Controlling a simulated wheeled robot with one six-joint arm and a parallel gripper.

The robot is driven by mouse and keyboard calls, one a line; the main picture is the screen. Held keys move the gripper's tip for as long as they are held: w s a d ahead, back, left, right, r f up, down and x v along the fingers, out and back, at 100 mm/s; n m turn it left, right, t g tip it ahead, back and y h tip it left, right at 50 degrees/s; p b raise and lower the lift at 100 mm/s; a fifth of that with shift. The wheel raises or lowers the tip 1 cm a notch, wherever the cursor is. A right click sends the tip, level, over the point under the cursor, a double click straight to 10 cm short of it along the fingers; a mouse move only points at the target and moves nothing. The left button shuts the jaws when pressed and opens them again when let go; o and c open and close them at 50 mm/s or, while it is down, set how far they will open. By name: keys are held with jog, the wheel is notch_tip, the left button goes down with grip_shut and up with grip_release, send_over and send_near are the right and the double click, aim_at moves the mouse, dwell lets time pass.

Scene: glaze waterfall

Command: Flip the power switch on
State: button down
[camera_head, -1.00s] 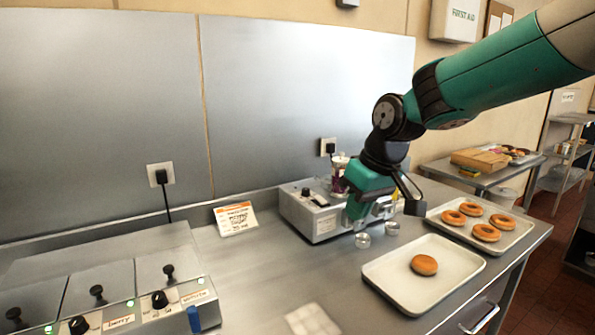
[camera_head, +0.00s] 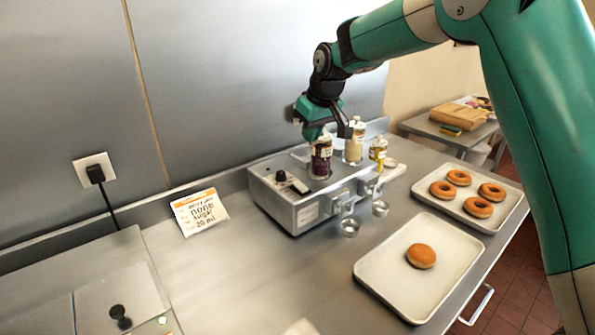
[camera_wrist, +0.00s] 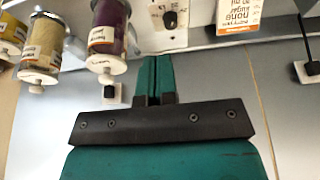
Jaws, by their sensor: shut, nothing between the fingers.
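The silver dispenser machine (camera_head: 300,215) stands on the counter against the wall. On its top left are a round black knob (camera_head: 280,176) and a small dark strip (camera_head: 300,187) beside it; I cannot tell for sure which is the power switch. In the wrist view a black knob (camera_wrist: 170,19) sits on a pale panel beyond my fingertips. My gripper (camera_head: 306,138) is above the back of the machine, beside the purple jar (camera_head: 320,158). Its teal fingers (camera_wrist: 153,62) are shut together and empty, and look apart from the knob.
A pale jar (camera_head: 354,142) and a yellow jar (camera_head: 378,150) stand at the machine's right. Metal cups (camera_head: 349,228) are below its front. A tray with one donut (camera_head: 420,256) and a tray of several donuts lie right. A label card (camera_head: 200,211) is left.

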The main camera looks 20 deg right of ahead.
jog(key=shift+a, duration=0.25)
jog(key=p, duration=0.6)
send_near(296, 181)
jog(key=x, duration=0.7)
